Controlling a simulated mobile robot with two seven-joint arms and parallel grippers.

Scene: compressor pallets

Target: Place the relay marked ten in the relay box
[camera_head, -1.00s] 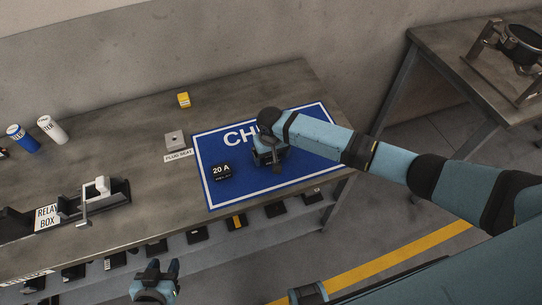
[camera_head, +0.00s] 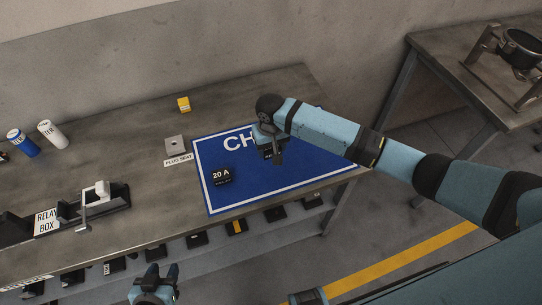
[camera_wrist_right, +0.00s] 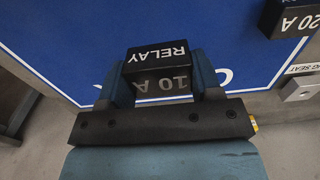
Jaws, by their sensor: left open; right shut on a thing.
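The black relay marked 10 A (camera_wrist_right: 158,70) is between the fingers of my right gripper (camera_wrist_right: 160,88) in the right wrist view, and the gripper is shut on it. In the head view my right gripper (camera_head: 270,148) is over the blue mat (camera_head: 240,195), and the relay is mostly hidden by the wrist. The relay box (camera_head: 105,208) is at the left of the bench, with a "RELAY BOX" label (camera_head: 46,221) beside a black holder with a white part and a grey lever. My left gripper (camera_head: 155,272) is open and empty in front of the bench.
A black 20 A relay (camera_head: 222,176) lies on the mat's left part. Several dark items sit on a lower shelf. Bench between mat and box is clear.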

